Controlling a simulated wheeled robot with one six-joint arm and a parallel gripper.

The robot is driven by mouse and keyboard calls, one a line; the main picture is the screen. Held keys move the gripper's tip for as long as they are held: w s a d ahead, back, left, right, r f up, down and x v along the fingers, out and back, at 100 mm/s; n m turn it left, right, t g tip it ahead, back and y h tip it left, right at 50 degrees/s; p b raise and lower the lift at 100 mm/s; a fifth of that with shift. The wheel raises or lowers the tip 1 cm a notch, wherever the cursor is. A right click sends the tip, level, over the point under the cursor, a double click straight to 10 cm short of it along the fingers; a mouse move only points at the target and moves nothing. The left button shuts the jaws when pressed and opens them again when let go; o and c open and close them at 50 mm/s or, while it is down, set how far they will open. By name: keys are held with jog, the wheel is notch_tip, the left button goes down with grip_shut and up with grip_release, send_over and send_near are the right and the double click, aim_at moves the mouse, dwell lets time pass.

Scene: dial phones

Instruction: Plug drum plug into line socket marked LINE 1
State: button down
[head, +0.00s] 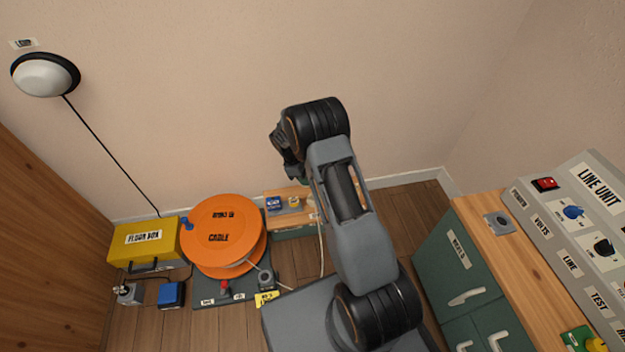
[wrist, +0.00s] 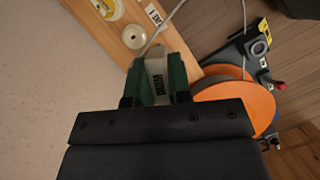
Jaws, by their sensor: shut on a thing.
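My gripper (wrist: 160,85) is shut on the drum plug (wrist: 156,68), a pale block marked DRUM, between its green fingers in the wrist view. A pale cable (wrist: 163,30) leads away from the plug. Ahead of the fingers, a round white fitting (wrist: 134,36) with a dark centre sits on a wooden board (wrist: 130,12). The plug is apart from it. A small label (wrist: 154,13) beside it is too small to read surely, so I cannot tell whether it is LINE 1. In the head view my arm hides the plug and most of the gripper.
The orange cable drum (head: 220,235) stands left of the low wooden-topped unit (head: 285,219), which carries a blue item (head: 273,203) and a yellow-and-white one (head: 294,202). A yellow floor box (head: 145,240) is farther left. The line unit (head: 590,200) stands on the right bench.

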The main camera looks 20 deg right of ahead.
jog(key=shift+w+d+f+n+t+b, duration=0.85)
jog(key=shift+w+d+f+n, duration=0.2)
jog(key=shift+f+n, duration=1.8)
jog(key=shift+w+d+f+n+t+b, duration=1)
jog(key=shift+f+n, duration=1.3)
jog(key=shift+f, duration=1)
jog(key=shift+w+d+f+n+t+b, duration=0.85)
jog(key=shift+w+f+n, duration=0.35)
jog(key=shift+f+n, duration=1.65)
jog(key=shift+f+m+b, duration=0.3)
jog(key=shift+f+b, duration=0.15)
jog(key=shift+f, duration=0.55)
jog(key=c, duration=1)
grip_release()
jog(key=c, duration=0.3)
jog(key=shift+r, duration=0.15)
